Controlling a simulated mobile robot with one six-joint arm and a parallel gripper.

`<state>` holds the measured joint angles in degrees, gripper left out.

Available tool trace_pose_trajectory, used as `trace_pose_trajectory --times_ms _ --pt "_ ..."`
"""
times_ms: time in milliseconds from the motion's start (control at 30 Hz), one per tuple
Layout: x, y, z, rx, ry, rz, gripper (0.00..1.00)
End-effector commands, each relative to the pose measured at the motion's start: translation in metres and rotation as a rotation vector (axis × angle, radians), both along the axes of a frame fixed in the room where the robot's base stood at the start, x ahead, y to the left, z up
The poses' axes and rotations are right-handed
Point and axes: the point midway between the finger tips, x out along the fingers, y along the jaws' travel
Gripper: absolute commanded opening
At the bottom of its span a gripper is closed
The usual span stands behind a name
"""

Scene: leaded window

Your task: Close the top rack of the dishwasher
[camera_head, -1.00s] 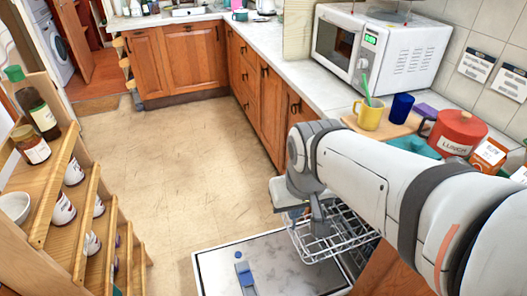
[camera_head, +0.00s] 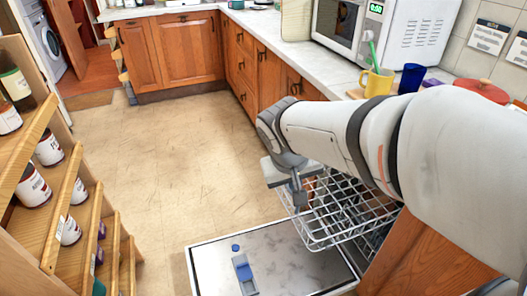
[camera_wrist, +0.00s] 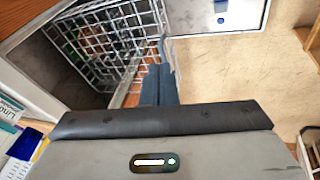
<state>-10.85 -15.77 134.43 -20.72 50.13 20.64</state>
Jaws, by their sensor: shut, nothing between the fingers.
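The dishwasher's top rack (camera_head: 345,228) is a white wire basket, pulled out over the lowered dishwasher door (camera_head: 310,268). My arm covers part of the rack and the dishwasher opening. My gripper (camera_head: 300,200) points down at the rack's outer left end, and it is shut and empty. In the wrist view, the shut fingers (camera_wrist: 160,82) are beside the rack's wire edge (camera_wrist: 120,42). I cannot tell whether they touch it. Some items show dimly through the wires. The door also shows in the wrist view (camera_wrist: 200,10), with a blue detergent compartment.
A wooden shelf (camera_head: 60,215) with jars stands at the left. The counter (camera_head: 290,55) above holds a yellow mug (camera_head: 377,84), a blue cup (camera_head: 411,77) and a microwave (camera_head: 395,30).

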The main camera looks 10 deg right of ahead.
Motion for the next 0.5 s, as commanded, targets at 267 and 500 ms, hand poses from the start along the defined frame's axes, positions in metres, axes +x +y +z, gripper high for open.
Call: trace_pose_trajectory --times_ms 267,500 --pt "0.058 0.032 -0.090 -0.126 -0.098 0.041 0.00" --pt "0.082 0.049 -0.110 -0.166 -0.157 0.059 0.00"
